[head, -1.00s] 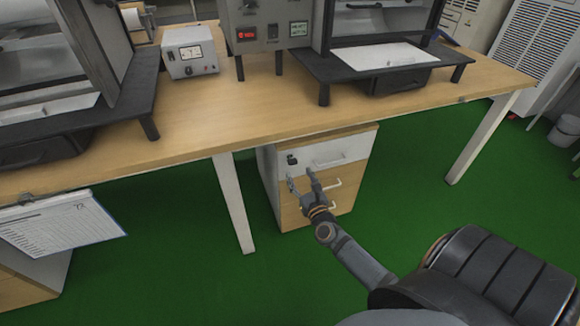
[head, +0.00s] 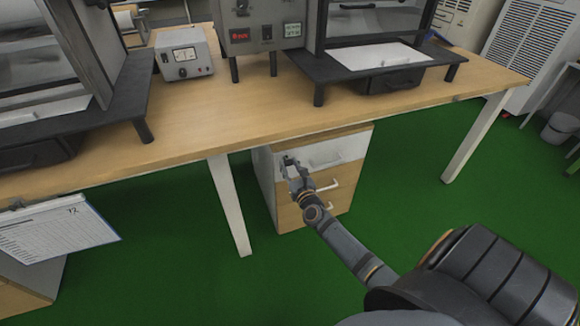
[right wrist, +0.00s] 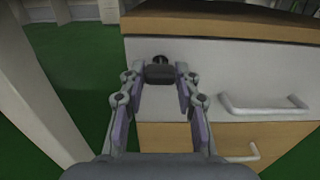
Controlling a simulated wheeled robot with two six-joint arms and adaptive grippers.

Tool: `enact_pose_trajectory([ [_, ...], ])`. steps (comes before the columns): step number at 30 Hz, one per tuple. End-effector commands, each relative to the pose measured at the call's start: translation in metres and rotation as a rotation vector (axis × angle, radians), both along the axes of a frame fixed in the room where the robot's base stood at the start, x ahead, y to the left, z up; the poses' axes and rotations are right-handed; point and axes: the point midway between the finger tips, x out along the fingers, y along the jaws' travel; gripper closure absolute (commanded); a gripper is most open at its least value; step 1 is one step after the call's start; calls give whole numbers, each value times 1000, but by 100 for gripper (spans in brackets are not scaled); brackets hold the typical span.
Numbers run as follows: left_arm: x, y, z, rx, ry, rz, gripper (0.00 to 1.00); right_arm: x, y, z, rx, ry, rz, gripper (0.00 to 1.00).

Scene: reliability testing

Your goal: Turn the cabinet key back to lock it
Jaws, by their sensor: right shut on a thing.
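The small drawer cabinet (head: 352,150) stands under the bench, with a white top drawer and wood-coloured lower drawers. The dark key (right wrist: 159,72) sits in the lock at the upper left of the white drawer front, and its wide head faces me. My right gripper (right wrist: 159,79) is shut on the key head, one fingertip on each side. In the head view the right gripper (head: 288,163) is at the lock and hides most of the key. The key head looks roughly level in the right wrist view. My left gripper is not in view.
The bench top (head: 230,107) overhangs the cabinet closely above the gripper. A white bench leg (head: 230,205) stands left of the cabinet. Drawer handles (right wrist: 262,103) stick out right of the gripper. Green floor (head: 400,190) is free to the right.

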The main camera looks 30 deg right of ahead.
Motion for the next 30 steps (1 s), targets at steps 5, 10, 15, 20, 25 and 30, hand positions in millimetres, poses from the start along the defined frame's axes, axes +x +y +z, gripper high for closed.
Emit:
enact_pose_trajectory([
  [5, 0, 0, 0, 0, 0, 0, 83, 0, 0, 0, -2, 0, 0, 100],
  [10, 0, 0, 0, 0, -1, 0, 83, 0, 0, 0, -28, 7, 0, 100],
  [15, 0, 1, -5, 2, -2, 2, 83, 0, 0, 1, -105, 25, 0, 100],
  [20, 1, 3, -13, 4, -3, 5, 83, 0, 0, 1, -227, 54, 0, 100],
  [25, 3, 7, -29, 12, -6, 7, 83, 0, 0, 1, -383, 92, 0, 100],
  [30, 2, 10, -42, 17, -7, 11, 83, 0, 0, 2, -540, 130, 0, 100],
])
